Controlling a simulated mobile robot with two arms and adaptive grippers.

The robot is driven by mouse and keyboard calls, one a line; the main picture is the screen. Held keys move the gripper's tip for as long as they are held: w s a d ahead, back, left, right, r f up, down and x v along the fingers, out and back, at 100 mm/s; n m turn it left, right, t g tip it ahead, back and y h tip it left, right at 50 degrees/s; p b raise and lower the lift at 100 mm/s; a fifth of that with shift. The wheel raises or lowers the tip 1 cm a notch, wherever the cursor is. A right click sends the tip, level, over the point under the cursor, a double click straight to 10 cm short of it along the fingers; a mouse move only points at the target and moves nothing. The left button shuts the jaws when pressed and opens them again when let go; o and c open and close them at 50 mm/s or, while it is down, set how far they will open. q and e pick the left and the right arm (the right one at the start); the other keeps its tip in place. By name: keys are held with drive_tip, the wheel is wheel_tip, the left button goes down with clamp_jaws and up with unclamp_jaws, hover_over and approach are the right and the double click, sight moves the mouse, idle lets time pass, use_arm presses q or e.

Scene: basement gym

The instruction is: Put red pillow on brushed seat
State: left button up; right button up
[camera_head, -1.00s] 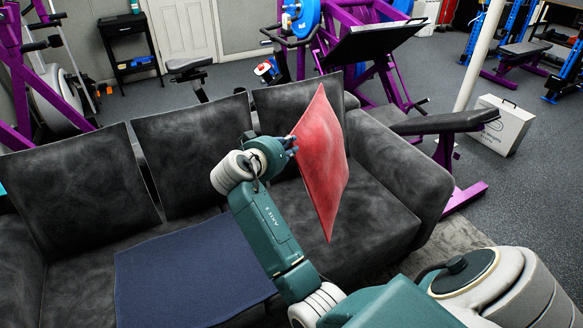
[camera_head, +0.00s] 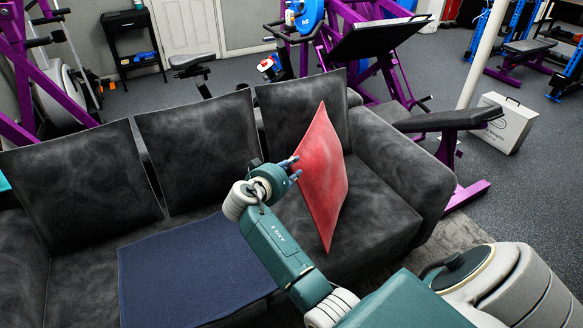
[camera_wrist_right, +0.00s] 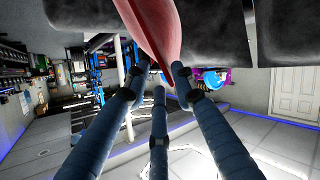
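The red pillow (camera_head: 322,180) stands nearly upright above the right seat of the dark grey brushed-looking sofa (camera_head: 375,208). My right gripper (camera_head: 293,170) is shut on the pillow's left edge. In the right wrist view the pillow (camera_wrist_right: 155,28) is pinched between the fingertips of my right gripper (camera_wrist_right: 158,84). The pillow's lower corner appears close to the seat; I cannot tell whether it touches. It hides part of the seat and backrest. My left gripper is not in view.
A dark blue cloth (camera_head: 190,270) lies over the middle seat. Grey back cushions (camera_head: 198,138) line the sofa's back, and the armrest (camera_head: 400,150) bounds the right seat. Purple gym machines (camera_head: 375,45) and a white box (camera_head: 505,122) stand beyond.

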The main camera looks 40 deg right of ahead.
drive_tip(key=shift+r, duration=0.1)
drive_tip(key=p+v, duration=0.4)
drive_tip(key=v, duration=0.7)
drive_tip(key=s+a+f+n+y, duration=0.2)
drive_tip(key=a+f+n+y, duration=0.15)
drive_tip(key=f, duration=0.85)
drive_tip(key=s+a+f+n+y, duration=0.2)
drive_tip(key=a+f+n, duration=0.2)
drive_tip(key=f, duration=0.7)
drive_tip(key=s+a+f+n+g+y, duration=0.1)
drive_tip(key=s+a+f, duration=0.1)
drive_tip(key=s+f, duration=0.35)
drive_tip(key=s+a+f+n+y, duration=0.1)
drive_tip(key=s+f+y, duration=0.15)
drive_tip(key=f, duration=0.55)
drive_tip(key=s+f+g+y, duration=0.1)
drive_tip(key=s+f, duration=0.4)
drive_tip(key=s, duration=0.7)
drive_tip(key=s+a+f+g+y, duration=0.1)
drive_tip(key=s+f, duration=0.5)
drive_tip(key=s, duration=0.6)
drive_tip(key=s+a+f+n+g+y, duration=0.1)
drive_tip(key=s+f, duration=0.5)
drive_tip(key=s, duration=0.7)
drive_tip(key=shift+f+g+y, duration=0.2)
drive_tip(key=shift+g+y, duration=0.1)
drive_tip(key=shift+g, duration=0.1)
